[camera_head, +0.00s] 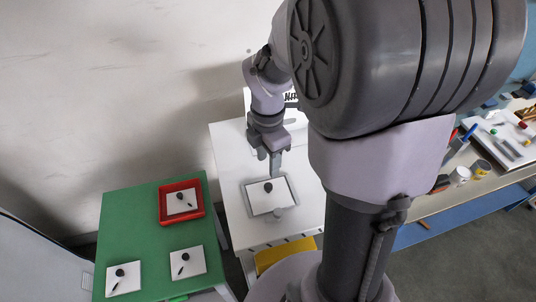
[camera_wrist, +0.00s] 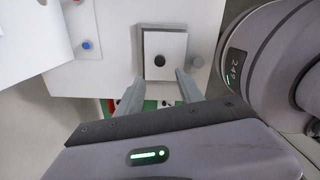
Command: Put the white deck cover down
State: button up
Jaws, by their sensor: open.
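A white deck cover (camera_head: 262,203) with a round black knob lies flat on a grey-rimmed frame on the white table. In the wrist view the white cover (camera_wrist: 172,48) lies within the dark-edged frame, its knob near the middle. My gripper (camera_head: 274,172) points down close above the far side of the cover. In the wrist view my gripper (camera_wrist: 160,76) is open, with one finger to each side and nothing between the fingertips. The knob is just beyond the fingertips; I cannot tell the exact height gap.
A grey knob (camera_head: 278,212) stands beside the frame. The green table (camera_head: 143,226) at left holds a red tray (camera_head: 163,209) with a white knobbed plate, plus two similar plates (camera_head: 193,265) (camera_head: 115,285). A cluttered bench stands at right. My arm hides much of the white table's right side.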

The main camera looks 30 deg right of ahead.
jog(key=s+a+r+m+t+y, duration=0.1)
jog(key=s+a+r+m+t, duration=0.2)
jog(key=m, duration=0.8)
jog(key=s+a+r+m+t+y, duration=0.1)
jog(key=s+a+r+m+t, duration=0.1)
jog(key=s+a+r+m, duration=0.6)
jog(key=shift+s+a+r+m+t, duration=0.15)
jog(key=shift+a+r+m+t, duration=0.25)
jog(key=shift+a+r+m, duration=0.95)
